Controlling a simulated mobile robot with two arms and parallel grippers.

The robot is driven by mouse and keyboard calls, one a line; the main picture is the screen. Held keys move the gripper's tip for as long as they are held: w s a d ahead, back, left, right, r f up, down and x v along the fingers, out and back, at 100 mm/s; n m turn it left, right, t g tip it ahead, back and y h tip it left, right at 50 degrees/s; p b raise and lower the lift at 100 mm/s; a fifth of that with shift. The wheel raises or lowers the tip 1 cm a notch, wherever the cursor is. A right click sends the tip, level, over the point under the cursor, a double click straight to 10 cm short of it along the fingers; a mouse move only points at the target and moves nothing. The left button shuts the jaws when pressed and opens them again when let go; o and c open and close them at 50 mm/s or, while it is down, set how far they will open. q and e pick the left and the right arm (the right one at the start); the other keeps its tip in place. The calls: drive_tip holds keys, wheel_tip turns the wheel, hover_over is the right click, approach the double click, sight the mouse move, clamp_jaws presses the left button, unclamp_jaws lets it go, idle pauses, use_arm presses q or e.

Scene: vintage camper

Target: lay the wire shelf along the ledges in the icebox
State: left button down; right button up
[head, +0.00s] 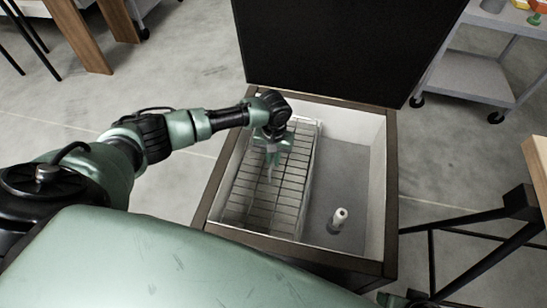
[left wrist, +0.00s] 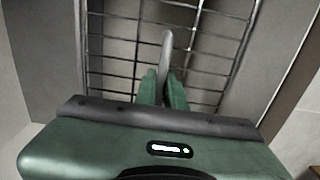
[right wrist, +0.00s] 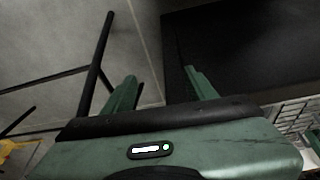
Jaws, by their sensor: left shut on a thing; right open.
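The wire shelf (head: 266,180), a grid of thin metal wires, lies inside the left part of the open icebox (head: 390,190). It looks roughly level, its long side running front to back. My left gripper (head: 271,155) is over the shelf's far half, shut on a pale grey upright tab that seems to belong to the shelf. The left wrist view shows this tab (left wrist: 167,48) between the fingers, with the shelf's wires (left wrist: 120,50) around it. The ledges are not clearly visible, so I cannot tell whether the shelf touches them. My right gripper (right wrist: 160,88) is open and empty, outside the icebox.
A small white bottle-like object (head: 339,217) stands on the icebox floor, right of the shelf. The black lid (head: 345,45) stands open at the back. A grey cart (head: 470,75) is at the back right; a dark-framed table (head: 490,225) is at right.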

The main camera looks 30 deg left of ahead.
drive_tip(key=shift+f, duration=0.25)
drive_tip(key=shift+d+r, duration=0.1)
drive_tip(key=shift+r, duration=0.05)
use_arm(q)
drive_tip(key=shift+f, duration=0.25)
use_arm(e)
drive_tip(key=shift+r, duration=0.35)
use_arm(q)
drive_tip(key=shift+f, duration=0.1)
use_arm(e)
drive_tip(key=shift+r, duration=0.15)
use_arm(q)
drive_tip(key=shift+f, duration=0.1)
use_arm(e)
drive_tip(key=shift+r, duration=0.2)
use_arm(q)
drive_tip(key=shift+f, duration=0.15)
use_arm(e)
drive_tip(key=shift+s, duration=0.1)
